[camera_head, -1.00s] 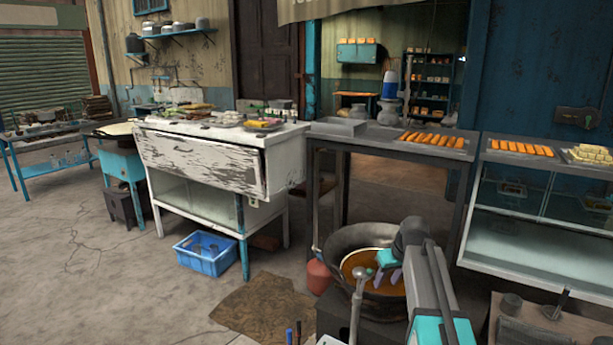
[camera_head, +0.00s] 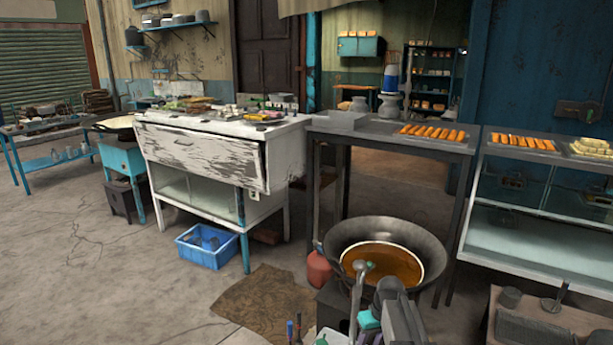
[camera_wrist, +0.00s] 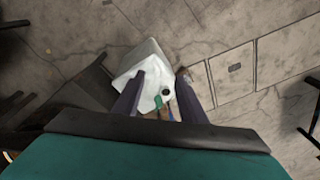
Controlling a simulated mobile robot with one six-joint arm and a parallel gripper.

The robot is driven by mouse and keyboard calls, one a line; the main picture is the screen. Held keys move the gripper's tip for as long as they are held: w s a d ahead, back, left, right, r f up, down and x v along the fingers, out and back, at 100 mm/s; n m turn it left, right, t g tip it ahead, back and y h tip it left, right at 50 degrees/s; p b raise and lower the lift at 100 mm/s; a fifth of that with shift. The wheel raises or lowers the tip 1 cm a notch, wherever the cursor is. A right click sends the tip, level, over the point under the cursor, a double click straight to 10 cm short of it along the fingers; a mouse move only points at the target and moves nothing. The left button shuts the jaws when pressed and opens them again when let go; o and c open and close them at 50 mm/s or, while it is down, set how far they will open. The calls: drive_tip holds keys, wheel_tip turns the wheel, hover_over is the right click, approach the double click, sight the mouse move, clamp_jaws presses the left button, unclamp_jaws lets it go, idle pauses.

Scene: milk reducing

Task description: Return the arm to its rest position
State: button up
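My gripper (camera_wrist: 159,92) hangs low in front of the wok, at the bottom of the head view, where a teal part of it (camera_head: 368,321) shows beside my folded arm. In the wrist view its two dark fingers are spread apart with nothing held between them. Below and beyond the fingers is a white container (camera_wrist: 148,58) on the floor, with a few small items at its near side. The large dark wok (camera_head: 432,248) holds brown-orange liquid (camera_head: 385,264), and my gripper is clear of that liquid. My arm partly hides the wok's stand.
A grey ladle-like handle (camera_head: 356,300) stands upright at the wok's front left, close to my arm. A low table (camera_head: 565,322) is at the lower right. A blue crate (camera_head: 206,246) and a brown mat (camera_head: 262,302) lie left. Open floor (camera_head: 130,290) spreads further left.

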drive_tip(key=s+a+f+g, duration=0.2)
drive_tip(key=s+f, duration=0.8)
drive_tip(key=f, duration=0.1)
drive_tip(key=s+f+m+g, duration=0.1)
drive_tip(key=s+f, duration=0.3)
drive_tip(key=s, duration=0.6)
drive_tip(key=s+f+m+g+h, duration=0.1)
drive_tip(key=s+f, duration=0.4)
drive_tip(key=s, duration=0.5)
drive_tip(key=s+a+f+m+g, duration=0.1)
drive_tip(key=s+f, duration=0.3)
drive_tip(key=s, duration=0.6)
drive_tip(key=shift+f+g+h, duration=0.3)
drive_tip(key=shift+f+g, duration=0.05)
drive_tip(key=shift+g, duration=0.25)
drive_tip(key=shift+s, duration=0.1)
